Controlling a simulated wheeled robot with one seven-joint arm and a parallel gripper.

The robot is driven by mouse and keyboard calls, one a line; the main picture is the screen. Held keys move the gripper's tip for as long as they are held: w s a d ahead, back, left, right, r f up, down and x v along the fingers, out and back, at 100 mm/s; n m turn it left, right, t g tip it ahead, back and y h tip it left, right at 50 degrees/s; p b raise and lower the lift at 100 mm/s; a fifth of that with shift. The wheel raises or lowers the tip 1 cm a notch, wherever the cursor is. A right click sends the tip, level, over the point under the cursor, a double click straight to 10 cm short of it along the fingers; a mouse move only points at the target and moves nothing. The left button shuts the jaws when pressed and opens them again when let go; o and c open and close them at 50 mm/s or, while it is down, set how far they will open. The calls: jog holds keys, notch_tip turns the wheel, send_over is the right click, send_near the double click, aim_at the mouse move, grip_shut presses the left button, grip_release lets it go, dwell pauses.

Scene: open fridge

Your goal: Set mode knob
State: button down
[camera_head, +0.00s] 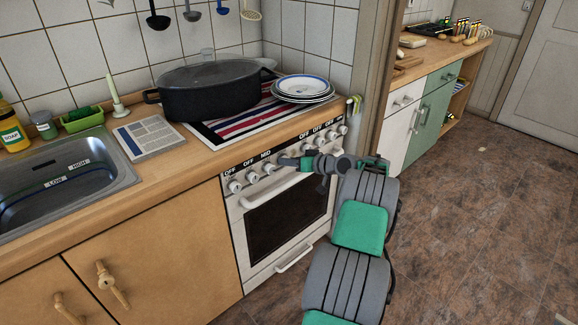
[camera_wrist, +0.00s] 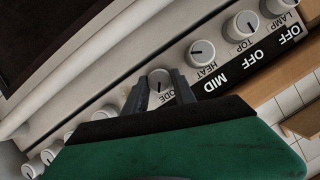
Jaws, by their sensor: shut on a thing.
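The mode knob (camera_wrist: 160,79) is a round white knob on the oven's control panel, with "ODE" readable beside it in the wrist view. My gripper (camera_wrist: 160,92) is shut on it, with one dark finger on each side. In the head view my gripper (camera_head: 291,162) is at the panel and covers this knob. The mode knob's state label is hidden behind my gripper. The heat knob (camera_wrist: 202,53) is beside it and is labelled MID. The top knob (camera_wrist: 239,26) and the lamp knob (camera_wrist: 273,6) read OFF.
The white oven (camera_head: 288,225) has a long door handle (camera_head: 277,189) just below the knobs. More knobs (camera_head: 331,134) reading OFF are to the right. A black pot (camera_head: 210,92) and stacked plates (camera_head: 302,88) stand above. The brown floor (camera_head: 475,220) on the right is clear.

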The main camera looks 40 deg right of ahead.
jog(key=shift+d+m+y, duration=0.1)
jog(key=shift+m+y, duration=0.4)
jog(key=shift+m, duration=0.3)
jog(key=c, duration=1)
grip_release()
jog(key=shift+c, duration=0.2)
jog(key=v, duration=0.7)
jog(key=shift+s+d, duration=0.15)
jog(key=shift+s, duration=0.25)
